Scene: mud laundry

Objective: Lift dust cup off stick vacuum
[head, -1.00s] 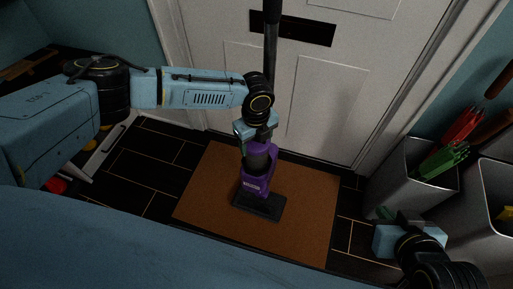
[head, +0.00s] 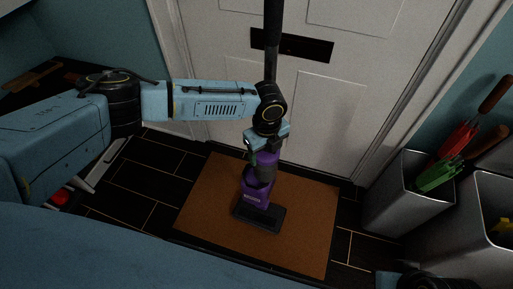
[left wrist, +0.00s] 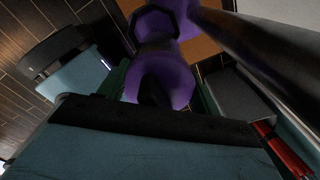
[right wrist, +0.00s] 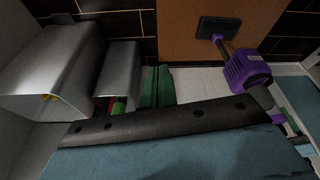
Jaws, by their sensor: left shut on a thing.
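The purple and black stick vacuum (head: 257,188) stands upright on the brown mat, its flat black floor head (head: 259,218) down. My left gripper (head: 263,149) is shut on the dust cup (head: 266,172), a dark cylinder with a purple top. The cup sits above the vacuum's purple cradle and looks raised; whether its lower end is fully clear cannot be told. In the left wrist view the cup's purple top (left wrist: 162,75) is between the green fingers. My right gripper (right wrist: 158,86) is empty, its green fingers together, away from the vacuum.
Grey bins (head: 400,205) with red- and green-headed tools stand at the right. The mat (head: 310,215) is otherwise clear.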

